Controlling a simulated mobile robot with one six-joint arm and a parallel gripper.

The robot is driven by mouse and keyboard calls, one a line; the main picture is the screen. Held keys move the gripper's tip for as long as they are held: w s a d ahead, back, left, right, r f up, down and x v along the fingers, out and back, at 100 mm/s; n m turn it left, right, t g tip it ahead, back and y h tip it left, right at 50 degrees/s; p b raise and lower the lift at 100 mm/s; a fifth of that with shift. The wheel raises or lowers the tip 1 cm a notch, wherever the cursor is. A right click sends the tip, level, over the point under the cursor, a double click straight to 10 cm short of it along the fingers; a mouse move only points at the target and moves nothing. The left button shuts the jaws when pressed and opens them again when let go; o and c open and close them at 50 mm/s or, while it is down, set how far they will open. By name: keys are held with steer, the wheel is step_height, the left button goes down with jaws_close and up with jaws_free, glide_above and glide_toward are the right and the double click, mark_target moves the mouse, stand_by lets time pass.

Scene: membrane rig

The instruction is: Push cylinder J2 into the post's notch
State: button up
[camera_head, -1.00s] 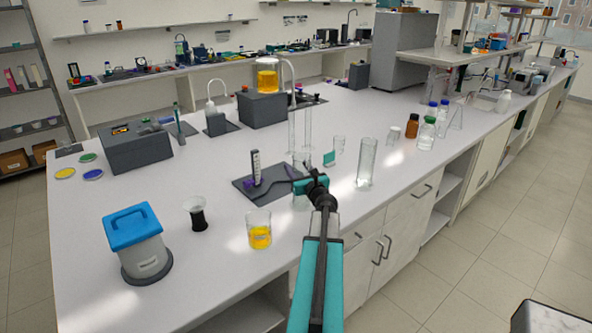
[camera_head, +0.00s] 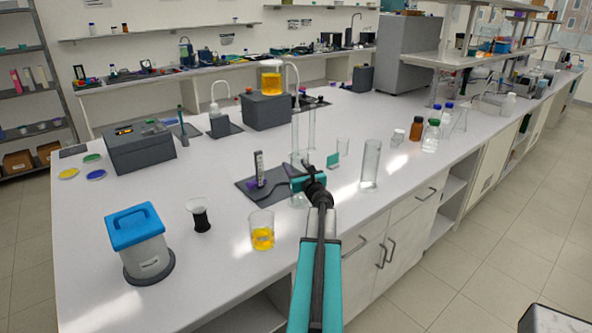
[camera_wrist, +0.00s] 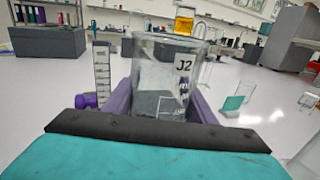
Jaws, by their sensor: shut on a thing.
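Cylinder J2 (camera_wrist: 165,80) is a clear glass vessel with a white J2 label in the wrist view. My gripper (camera_wrist: 158,100) is shut on it, with a purple finger on each side. In the head view the glass shows above and below my gripper (camera_head: 299,182), beside the dark mat; its base is hard to make out. The post (camera_head: 259,168), upright with a pale marked scale, stands on the mat, left of my gripper. It also shows in the wrist view (camera_wrist: 102,70), left of J2, apart from it in the picture, with a purple knob at its foot. I cannot make out the notch.
The dark mat (camera_head: 246,186) lies on the white bench. A beaker of yellow liquid (camera_head: 262,236) stands in front, a tall glass cylinder (camera_head: 370,165) to the right. Tall glass tubes (camera_head: 311,130) stand behind my gripper. A small teal piece (camera_head: 333,160) is close by.

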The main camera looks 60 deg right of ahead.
steer(key=shift+w+d+b, duration=0.2)
steer(key=shift+w+d, duration=0.05)
steer(key=shift+w, duration=0.4)
steer(key=shift+w+d+b, duration=0.2)
steer(key=shift+w, duration=0.6)
steer(key=shift+w+d+b, duration=0.25)
steer(key=shift+w+d, duration=0.05)
steer(key=shift+w, duration=0.6)
steer(key=shift+w+d+b, duration=0.3)
steer(key=shift+w+d, duration=0.05)
steer(key=shift+w, duration=0.55)
steer(key=shift+w+d+b, duration=0.25)
steer(key=shift+w+d, duration=0.05)
steer(key=shift+w, duration=0.7)
steer(key=shift+w+d, duration=0.25)
steer(key=shift+w, duration=0.15)
steer(key=o, duration=1.3)
steer(key=shift+o, duration=0.2)
steer(key=shift+a, duration=0.1)
